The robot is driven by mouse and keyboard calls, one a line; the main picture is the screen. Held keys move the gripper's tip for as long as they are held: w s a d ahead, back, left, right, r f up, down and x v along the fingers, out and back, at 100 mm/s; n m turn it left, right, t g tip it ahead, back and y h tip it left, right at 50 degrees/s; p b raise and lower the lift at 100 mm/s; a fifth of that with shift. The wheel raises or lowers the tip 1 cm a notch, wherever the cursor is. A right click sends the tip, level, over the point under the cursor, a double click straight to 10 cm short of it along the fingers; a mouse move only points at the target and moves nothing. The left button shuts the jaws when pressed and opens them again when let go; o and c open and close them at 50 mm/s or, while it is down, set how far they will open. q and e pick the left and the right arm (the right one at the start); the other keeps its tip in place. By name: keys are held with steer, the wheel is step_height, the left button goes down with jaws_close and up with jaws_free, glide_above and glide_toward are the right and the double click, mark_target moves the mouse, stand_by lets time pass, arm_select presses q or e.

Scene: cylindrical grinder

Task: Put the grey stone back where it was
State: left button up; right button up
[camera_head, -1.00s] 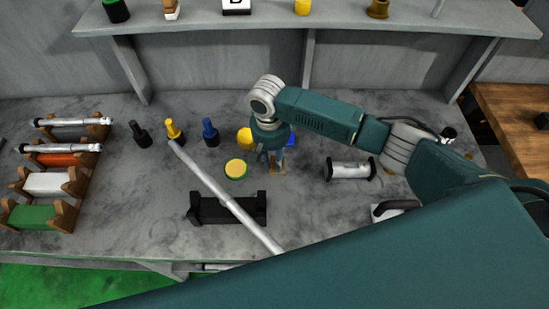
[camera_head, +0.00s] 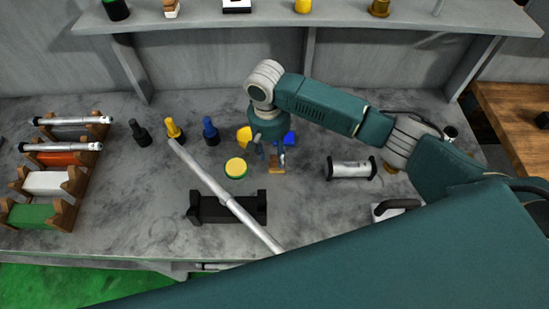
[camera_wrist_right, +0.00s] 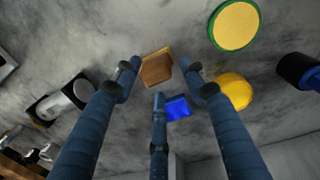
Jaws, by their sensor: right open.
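I cannot pick out a grey stone for certain in these views. A small brown wooden block with a yellowish edge (camera_head: 277,170) lies on the grey bench below my right gripper (camera_head: 272,158). The wrist view shows the block (camera_wrist_right: 156,68) near the tips of three spread fingers (camera_wrist_right: 159,76). The gripper is open, with nothing visibly held. A blue block (camera_wrist_right: 178,107) and a yellow rounded piece (camera_wrist_right: 234,91) are beside the fingers. My left gripper is out of view.
A yellow-and-green round piece (camera_head: 236,168) is left of the gripper. A silver rod (camera_head: 215,187) passes above a black holder (camera_head: 208,210). A silver cylinder with black ends (camera_head: 350,169) is to the right. Wooden racks (camera_head: 70,183) stand at left; a shelf (camera_head: 340,17) runs behind.

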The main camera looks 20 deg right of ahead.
mark_target(272, 158)
step_height(272, 158, up, 9)
steer(key=b, duration=0.1)
steer(key=shift+a+f, duration=0.15)
steer(key=shift+a, duration=0.15)
steer(key=shift+f, duration=0.1)
